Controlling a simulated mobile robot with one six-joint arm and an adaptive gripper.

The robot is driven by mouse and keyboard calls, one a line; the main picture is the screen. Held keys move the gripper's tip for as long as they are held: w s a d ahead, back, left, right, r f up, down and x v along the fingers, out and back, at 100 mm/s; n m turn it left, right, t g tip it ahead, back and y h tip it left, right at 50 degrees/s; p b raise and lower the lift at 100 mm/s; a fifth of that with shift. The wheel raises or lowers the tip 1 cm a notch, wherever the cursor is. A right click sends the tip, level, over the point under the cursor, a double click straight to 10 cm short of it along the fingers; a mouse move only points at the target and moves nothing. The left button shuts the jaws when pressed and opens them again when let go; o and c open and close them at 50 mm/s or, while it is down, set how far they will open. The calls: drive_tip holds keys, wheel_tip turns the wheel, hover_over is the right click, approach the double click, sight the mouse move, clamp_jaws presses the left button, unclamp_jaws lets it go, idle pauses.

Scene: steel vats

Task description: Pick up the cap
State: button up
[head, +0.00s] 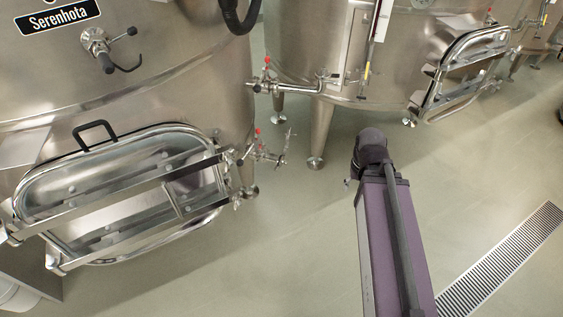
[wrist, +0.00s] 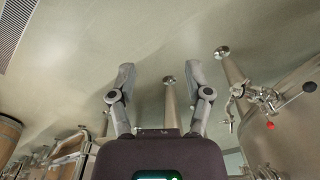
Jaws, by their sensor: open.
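I cannot make out a cap for certain in either view. My gripper (wrist: 160,76) shows in the wrist view with its two grey fingers spread wide apart. It is open, and nothing sits between the fingertips except the distant floor and a vat leg behind. In the head view my gripper itself cannot be seen. The left vat (head: 180,40) has a valve (head: 97,42) on its front and a drain fitting with a red tip (head: 257,150) at its lower right side.
A framed hatch (head: 120,190) with a black handle juts from the left vat. A second vat (head: 300,45) stands behind on legs, with a pipe and valve (head: 290,87). A floor grate (head: 500,262) runs at right. Open floor (head: 290,240) lies between.

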drive_tip(key=w+a+f+m+t+y+b, duration=0.1)
drive_tip(key=w+a+f+m+y+b, duration=0.2)
drive_tip(key=w+m+b, duration=0.4)
drive_tip(key=w+a+f+m+t+y+b, duration=0.2)
drive_tip(key=w+f+m+y+b, duration=0.3)
drive_tip(key=b, duration=0.6)
drive_tip(key=w+a+f+m+t+y+b, duration=0.1)
drive_tip(key=w+a+f+m+y+b, duration=0.3)
drive_tip(key=w+f+m+b, duration=0.4)
drive_tip(key=w+a+m+b, duration=0.1)
drive_tip(key=w, duration=0.1)
drive_tip(key=shift+w+y, duration=0.3)
drive_tip(key=shift+y, duration=0.1)
drive_tip(key=b, duration=0.3)
approach(284, 162)
drive_tip(key=w+a+f, duration=0.1)
drive_tip(key=a+f, duration=0.1)
drive_tip(key=shift+w+a+f, duration=0.15)
drive_tip(key=shift+w+a, duration=0.15)
drive_tip(key=shift+a, duration=0.1)
